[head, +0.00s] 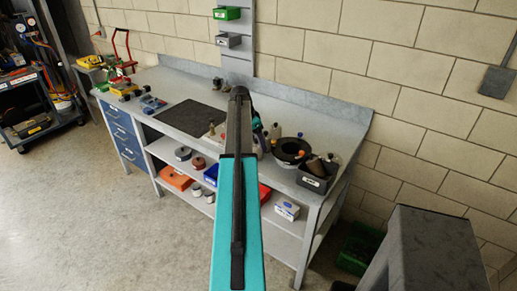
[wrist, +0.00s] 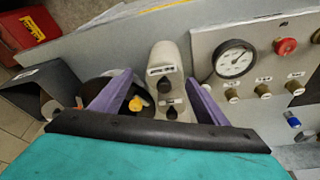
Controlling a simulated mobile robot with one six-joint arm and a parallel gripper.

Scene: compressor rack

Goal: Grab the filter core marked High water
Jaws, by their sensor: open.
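My gripper (wrist: 160,78) is open, its two purple fingers spread on either side of a pale grey upright block (wrist: 165,60) with small labels and dark knobs. I cannot tell whether the fingers touch it. No marking High water can be read, so I cannot tell which thing is that filter core. A dark bin (wrist: 32,92) with a brownish cylinder (wrist: 47,107) in it lies left of the fingers. In the head view this bin (head: 313,183) stands at the bench's right end; my arm hides the gripper and the bench middle there.
A panel with a gauge (wrist: 234,60), a red button (wrist: 285,46) and brass knobs stands close right of the fingers. A dark round dish (head: 291,150) is on the bench (head: 190,121). Several cylinders, one grey (head: 183,153), sit on the shelf below.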

